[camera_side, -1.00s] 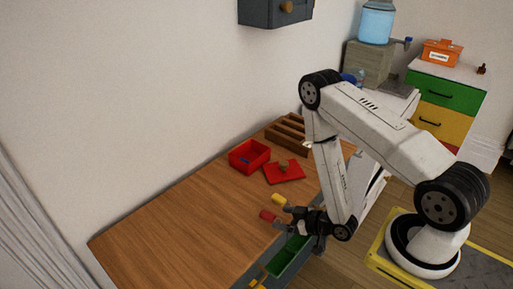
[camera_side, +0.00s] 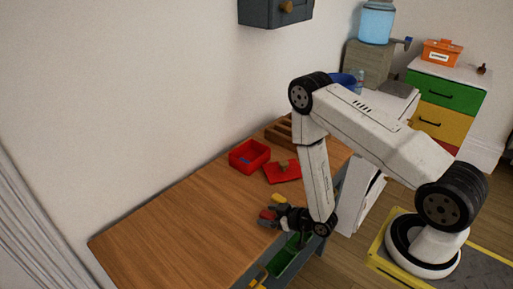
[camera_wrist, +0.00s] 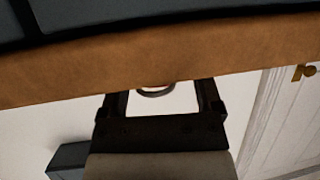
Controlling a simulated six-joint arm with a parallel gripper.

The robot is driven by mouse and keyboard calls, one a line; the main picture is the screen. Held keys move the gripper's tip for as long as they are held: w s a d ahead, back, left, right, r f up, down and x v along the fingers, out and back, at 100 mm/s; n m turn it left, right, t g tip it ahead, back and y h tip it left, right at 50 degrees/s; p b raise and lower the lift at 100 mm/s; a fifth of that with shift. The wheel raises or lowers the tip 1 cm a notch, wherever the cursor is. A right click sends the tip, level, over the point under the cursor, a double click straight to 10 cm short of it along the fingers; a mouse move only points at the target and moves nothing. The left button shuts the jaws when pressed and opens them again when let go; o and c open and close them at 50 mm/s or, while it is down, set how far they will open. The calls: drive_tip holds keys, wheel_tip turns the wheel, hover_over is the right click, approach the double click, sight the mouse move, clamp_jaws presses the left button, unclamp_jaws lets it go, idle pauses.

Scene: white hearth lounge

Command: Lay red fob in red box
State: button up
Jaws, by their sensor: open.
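The red fob (camera_side: 266,214) lies near the front edge of the wooden table in the side view. My gripper (camera_side: 272,217) is open and low at that edge, with its fingers reaching to the red fob. In the wrist view my gripper (camera_wrist: 160,98) shows two parted fingers, with a dark ring and a little red (camera_wrist: 155,91) between them; the rest of it is hidden. Whether the fingers touch the fob I cannot tell. The red box (camera_side: 249,168) stands open farther back on the table, with something small and blue inside.
A red lid (camera_side: 285,175) with a brown knob lies right of the box. A yellow fob (camera_side: 279,198) lies beside my gripper. A brown wooden rack (camera_side: 280,135) stands behind. A green drawer (camera_side: 287,262) is open below the table edge. The table's left side is clear.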

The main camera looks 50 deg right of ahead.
sight(269, 214)
clamp_jaws()
idle(0.3)
drive_tip(key=shift+r, duration=0.1)
wheel_tip(269, 214, up, 10)
idle(1.1)
idle(0.6)
